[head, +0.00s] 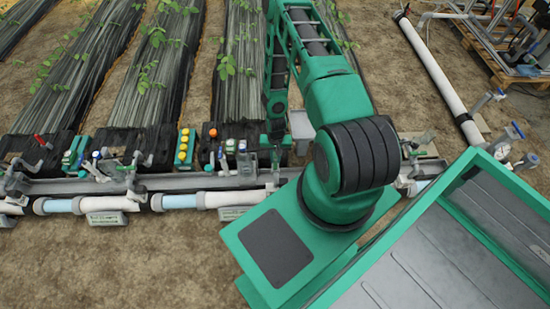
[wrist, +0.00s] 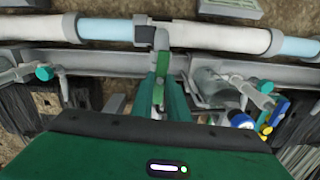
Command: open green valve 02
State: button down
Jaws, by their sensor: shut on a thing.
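A green valve handle (wrist: 158,91) stands on a grey fitting at the white pipe, in the middle of the wrist view. My gripper (wrist: 162,82) reaches up to it from below in that view, with its teal fingers on either side of the handle, shut on it. In the head view my gripper (head: 275,152) is down at the grey rail, right of the small control boxes. The green handle is hidden or too small to make out there. I cannot read a number on the valve.
A white and light-blue pipe (head: 104,203) runs along the grey rail (head: 70,186). A red-handled valve (head: 42,141) and a box with yellow buttons (head: 184,147) stand at left. In the wrist view, a teal-capped fitting (wrist: 44,72) and blue knob (wrist: 241,120) flank my gripper.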

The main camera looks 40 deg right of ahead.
aim_at(275, 160)
jog(key=shift+w+n, duration=0.1)
jog(key=shift+n, duration=0.5)
jog(key=c, duration=1.7)
grip_release()
jog(key=shift+r, duration=0.1)
notch_tip(275, 160, up, 11)
jog(key=shift+f, duration=0.2)
